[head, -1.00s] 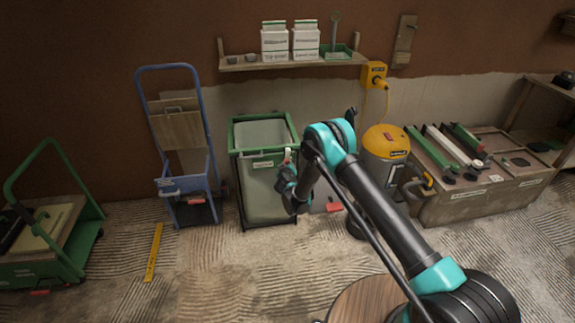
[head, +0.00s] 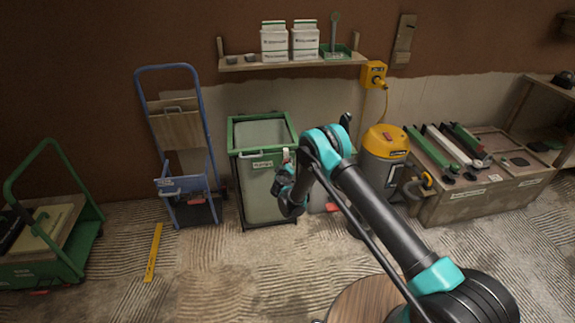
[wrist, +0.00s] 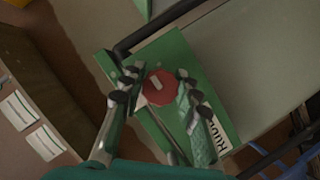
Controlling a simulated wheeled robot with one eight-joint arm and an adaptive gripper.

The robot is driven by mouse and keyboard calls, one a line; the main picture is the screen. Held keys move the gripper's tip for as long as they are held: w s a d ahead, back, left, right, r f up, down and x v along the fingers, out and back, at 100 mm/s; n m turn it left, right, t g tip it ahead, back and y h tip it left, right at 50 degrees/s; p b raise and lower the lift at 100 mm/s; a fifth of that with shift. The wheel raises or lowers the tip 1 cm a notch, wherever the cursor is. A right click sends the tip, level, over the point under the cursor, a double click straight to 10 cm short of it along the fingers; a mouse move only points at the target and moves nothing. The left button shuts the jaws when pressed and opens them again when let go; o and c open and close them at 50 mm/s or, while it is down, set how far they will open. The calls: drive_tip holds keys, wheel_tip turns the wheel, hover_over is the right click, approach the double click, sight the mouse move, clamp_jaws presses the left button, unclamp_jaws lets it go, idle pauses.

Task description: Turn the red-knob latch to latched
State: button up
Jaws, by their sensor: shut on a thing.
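The red knob (wrist: 158,90) is an octagonal red piece with a pale bar mark on its face, set on a green panel (wrist: 172,60) in the wrist view. My gripper (wrist: 157,78) is shut on it, one dark-padded finger on each side. In the head view my gripper (head: 284,184) is at the front right of the green-framed bin (head: 236,140). The knob is not clearly visible there, hidden by my gripper. I cannot tell the latch's position from the mark alone.
A yellow vacuum (head: 384,150) stands right of the bin, and a blue hand truck (head: 210,130) stands left of it. A wall shelf (head: 290,64) with white cartons hangs above. The rippled floor in front is mostly clear, with a yellow level (head: 153,252).

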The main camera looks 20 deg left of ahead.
drive_tip(key=o, duration=1.2)
drive_tip(key=shift+s+a, duration=0.1)
drive_tip(key=shift+a, duration=0.05)
drive_tip(key=shift+c, duration=0.2)
drive_tip(key=v, duration=0.7)
drive_tip(key=shift+s, duration=0.25)
drive_tip(key=shift+r, duration=0.1)
